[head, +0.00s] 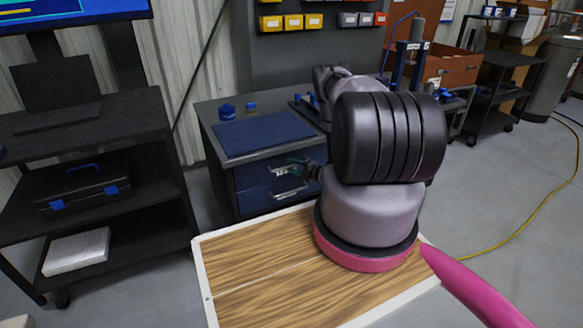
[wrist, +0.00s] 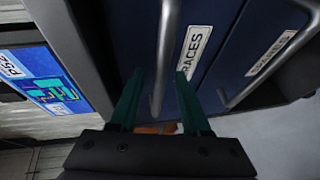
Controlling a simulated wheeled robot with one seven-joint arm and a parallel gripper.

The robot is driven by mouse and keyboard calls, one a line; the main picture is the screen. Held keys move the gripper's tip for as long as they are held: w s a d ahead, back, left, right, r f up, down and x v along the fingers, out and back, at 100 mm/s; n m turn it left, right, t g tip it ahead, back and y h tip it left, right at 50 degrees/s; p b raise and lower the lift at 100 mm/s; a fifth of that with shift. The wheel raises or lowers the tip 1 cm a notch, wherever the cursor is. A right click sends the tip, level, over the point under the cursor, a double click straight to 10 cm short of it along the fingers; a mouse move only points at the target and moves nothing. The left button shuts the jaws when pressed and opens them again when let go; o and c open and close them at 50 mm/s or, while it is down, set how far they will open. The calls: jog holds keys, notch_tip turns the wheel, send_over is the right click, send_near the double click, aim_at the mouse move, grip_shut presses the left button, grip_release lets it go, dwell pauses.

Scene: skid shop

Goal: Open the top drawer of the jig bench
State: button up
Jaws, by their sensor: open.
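The jig bench (head: 215,140) stands in the middle of the head view, with dark blue drawer fronts below its top. The top drawer (head: 248,178) looks shut. My gripper (head: 299,166) is at its front, partly hidden by my arm. In the wrist view my gripper (wrist: 160,75) is open, with two green fingers. The top drawer's grey bar handle (wrist: 167,50) runs between the fingers, and I see no clear contact. The lower drawer's handle (wrist: 255,75) is farther right.
A blue mat (head: 265,133) and small blue items (head: 227,112) lie on the bench top. A black shelf cart (head: 90,140) with a toolbox (head: 85,188) stands at left. A yellow hose (head: 540,205) crosses the floor at right. My arm covers the bench's right part.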

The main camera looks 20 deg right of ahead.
jog(key=shift+w+a, duration=0.15)
jog(key=shift+w, duration=0.1)
grip_shut()
dwell(1.4)
